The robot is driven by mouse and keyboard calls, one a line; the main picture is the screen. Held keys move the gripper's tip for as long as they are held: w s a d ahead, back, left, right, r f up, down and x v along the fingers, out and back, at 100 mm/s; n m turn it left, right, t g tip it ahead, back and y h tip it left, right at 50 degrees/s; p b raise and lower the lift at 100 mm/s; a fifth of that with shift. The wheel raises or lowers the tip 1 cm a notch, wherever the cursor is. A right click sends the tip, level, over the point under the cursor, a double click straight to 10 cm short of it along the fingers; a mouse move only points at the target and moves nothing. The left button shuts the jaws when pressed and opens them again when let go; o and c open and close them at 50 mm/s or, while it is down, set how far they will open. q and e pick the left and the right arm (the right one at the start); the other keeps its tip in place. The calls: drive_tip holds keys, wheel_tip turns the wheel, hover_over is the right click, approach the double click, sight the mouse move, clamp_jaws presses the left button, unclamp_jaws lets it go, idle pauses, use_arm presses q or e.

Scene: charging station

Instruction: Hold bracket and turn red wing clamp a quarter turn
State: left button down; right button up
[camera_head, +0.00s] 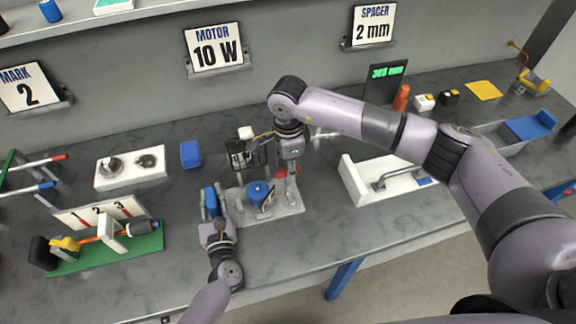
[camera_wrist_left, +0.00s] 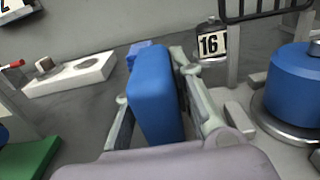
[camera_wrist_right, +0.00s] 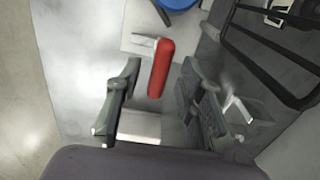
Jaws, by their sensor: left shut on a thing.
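The fixture has a light grey base plate (camera_head: 288,208) with a blue cylinder (camera_head: 257,192) on it. My left gripper (camera_head: 211,212) is shut on an upright blue block (camera_wrist_left: 151,92), apparently the bracket's grip, at the plate's left edge; the block also shows in the head view (camera_head: 209,199). My right gripper (camera_wrist_right: 160,68) points down at the plate's right side. Its fingers are apart, one on each side of the red wing clamp (camera_wrist_right: 161,70), with gaps visible. In the head view, the arm mostly hides the clamp; a little red (camera_head: 306,170) shows.
A black wire frame (camera_wrist_right: 275,50) stands near my right gripper. A green board (camera_head: 125,250) lies to the left, and a white tray (camera_head: 355,182) with a handle to the right. The table's front strip is clear.

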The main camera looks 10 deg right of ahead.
drive_tip(key=shift+f, duration=0.1)
drive_tip(key=shift+c, duration=0.2)
clamp_jaws()
idle(0.4)
